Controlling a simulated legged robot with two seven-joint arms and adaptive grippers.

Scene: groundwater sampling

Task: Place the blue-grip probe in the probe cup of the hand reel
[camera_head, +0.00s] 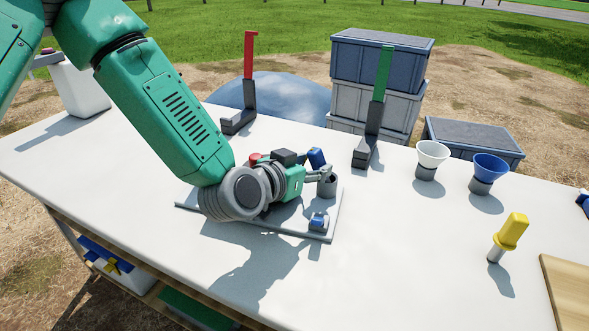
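The hand reel stands on a flat grey base plate (334,212) on the white table, mostly hidden behind my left arm and gripper. A grey cup (327,187) stands at the right end of the plate. A tilted blue grip (317,158), which looks like the probe's, shows just above and left of the cup. My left gripper (321,175) is at the cup's rim, its fingers pointing right, just below the blue grip. I cannot tell whether the fingers close on the probe or whether its tip is inside the cup. My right gripper is not in view.
A small blue-topped part (318,221) sits at the plate's front corner. A red-handled stand (249,85) and a green-handled stand (379,110) are behind. A white funnel (432,155), a blue funnel (489,170) and a yellow-grip tool (511,232) stand to the right.

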